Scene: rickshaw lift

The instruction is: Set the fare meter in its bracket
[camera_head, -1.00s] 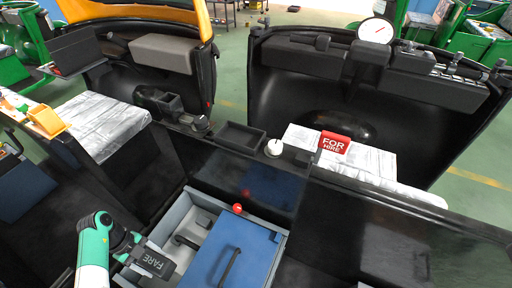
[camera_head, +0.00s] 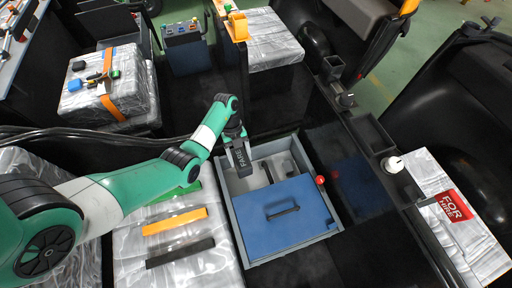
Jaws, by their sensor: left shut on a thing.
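My left gripper (camera_head: 235,137) is shut on the fare meter, a small dark box (camera_head: 241,161) with "FARE" lettering. The meter hangs below the gripper over the back left corner of an open grey drawer box (camera_head: 236,220). I cannot tell whether it touches the box. No bracket is clearly marked. A small open-topped black holder (camera_head: 331,68) stands on the dash at the upper right, apart from the gripper. My right gripper is not in view.
A blue lid with a black handle (camera_head: 284,226) covers the front of the box. A red knob (camera_head: 320,180) is beside it. A shallow black tray (camera_head: 372,135), a white knob (camera_head: 393,164) and a red "FOR HIRE" sign (camera_head: 453,206) are at right. Coloured strips (camera_head: 175,221) lie on the silver seat.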

